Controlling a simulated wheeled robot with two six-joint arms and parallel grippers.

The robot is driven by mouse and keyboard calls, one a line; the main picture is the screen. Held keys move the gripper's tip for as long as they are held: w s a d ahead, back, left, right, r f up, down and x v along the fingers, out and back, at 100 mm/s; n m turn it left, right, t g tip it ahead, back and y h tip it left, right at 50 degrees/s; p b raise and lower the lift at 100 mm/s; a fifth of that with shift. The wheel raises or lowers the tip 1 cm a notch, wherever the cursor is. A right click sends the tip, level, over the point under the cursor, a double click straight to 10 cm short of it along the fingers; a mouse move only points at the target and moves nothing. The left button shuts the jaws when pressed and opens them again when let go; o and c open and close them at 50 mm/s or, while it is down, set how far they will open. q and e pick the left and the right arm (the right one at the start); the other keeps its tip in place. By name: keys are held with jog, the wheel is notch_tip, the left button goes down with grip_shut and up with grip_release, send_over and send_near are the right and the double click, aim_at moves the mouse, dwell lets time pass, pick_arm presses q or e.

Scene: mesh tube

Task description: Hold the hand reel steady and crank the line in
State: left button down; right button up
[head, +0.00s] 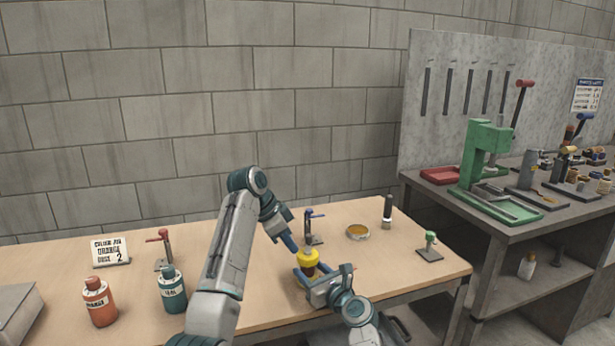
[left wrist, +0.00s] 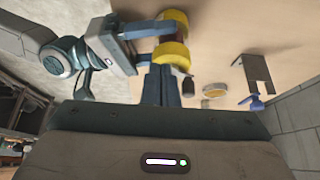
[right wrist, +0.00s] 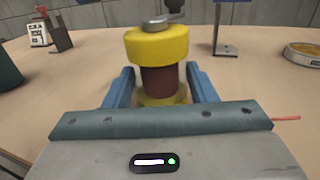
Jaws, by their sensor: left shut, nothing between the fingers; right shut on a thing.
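The hand reel (head: 309,259) has yellow flanges and a red-brown drum, and stands upright above the wooden table. My right gripper (head: 312,273) is shut on its drum, with one blue finger on each side in the right wrist view (right wrist: 160,88). A grey crank (right wrist: 160,22) with a dark knob (right wrist: 175,6) sits on top of the reel. My left gripper (head: 296,249) is shut and empty, its tips close beside the upper flange. In the left wrist view the fingers (left wrist: 160,80) overlap the reel (left wrist: 172,55); I cannot tell whether they touch it.
The table (head: 235,220) also bears an orange bottle (head: 99,302), a teal bottle (head: 172,290), a sign (head: 110,250), red-, blue- and green-topped stands, a round tin (head: 357,232) and a dark cylinder (head: 387,212). A workbench with a green press (head: 485,160) stands at right.

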pick_arm(q)
jog(key=shift+w+a, duration=0.15)
jog(key=shift+w, duration=0.05)
jog(key=shift+w+a, duration=0.35)
jog(key=shift+w, duration=0.3)
jog(key=shift+w, duration=0.7)
jog(key=shift+w, duration=0.15)
jog(key=shift+a, duration=0.15)
dwell(0.3)
notch_tip(320, 180, up, 6)
jog(key=shift+a, duration=0.3)
dwell(0.4)
